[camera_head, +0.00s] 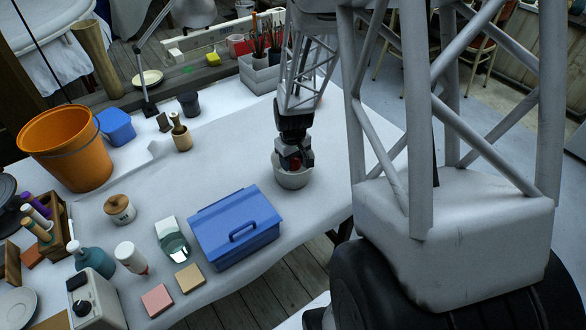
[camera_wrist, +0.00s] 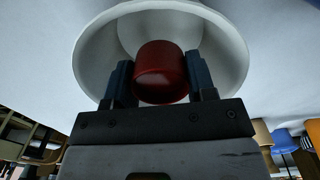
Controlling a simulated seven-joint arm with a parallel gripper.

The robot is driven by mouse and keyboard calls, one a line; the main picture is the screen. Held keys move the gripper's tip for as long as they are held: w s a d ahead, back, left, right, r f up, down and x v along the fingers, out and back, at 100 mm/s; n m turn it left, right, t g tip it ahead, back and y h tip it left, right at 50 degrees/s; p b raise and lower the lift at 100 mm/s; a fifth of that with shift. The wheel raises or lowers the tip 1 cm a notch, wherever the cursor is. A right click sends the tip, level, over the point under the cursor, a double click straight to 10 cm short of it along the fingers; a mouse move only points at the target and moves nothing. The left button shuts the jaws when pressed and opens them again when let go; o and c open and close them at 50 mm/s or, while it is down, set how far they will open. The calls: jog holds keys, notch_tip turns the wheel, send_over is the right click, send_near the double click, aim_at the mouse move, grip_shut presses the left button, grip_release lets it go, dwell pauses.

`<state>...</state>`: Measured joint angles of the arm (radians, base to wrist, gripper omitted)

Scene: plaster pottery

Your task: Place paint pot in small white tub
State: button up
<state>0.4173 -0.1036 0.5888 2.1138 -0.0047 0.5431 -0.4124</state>
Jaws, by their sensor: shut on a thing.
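The red paint pot (camera_wrist: 160,72) is between the two fingers of my gripper (camera_wrist: 162,82) in the wrist view. My gripper is shut on it. In the wrist view the pot shows in front of the inside of the small white tub (camera_wrist: 232,62). In the head view my gripper (camera_head: 294,163) points down over the white tub (camera_head: 292,180), and a bit of the red pot (camera_head: 295,164) shows at the tub's mouth. I cannot tell whether the pot touches the tub's bottom.
A blue toolbox (camera_head: 235,225) stands left of and in front of the tub. An orange bucket (camera_head: 68,150), a blue container (camera_head: 116,126) and a lidded jar (camera_head: 119,209) stand further left. The table around the tub's right side is clear.

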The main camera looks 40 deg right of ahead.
aim_at(293, 169)
jog(key=shift+f, duration=0.3)
jog(key=shift+f, duration=1.85)
jog(key=shift+f, duration=0.15)
jog(key=o, duration=0.6)
jog(key=shift+o, duration=0.2)
jog(key=shift+r, duration=0.2)
notch_tip(293, 169, up, 12)
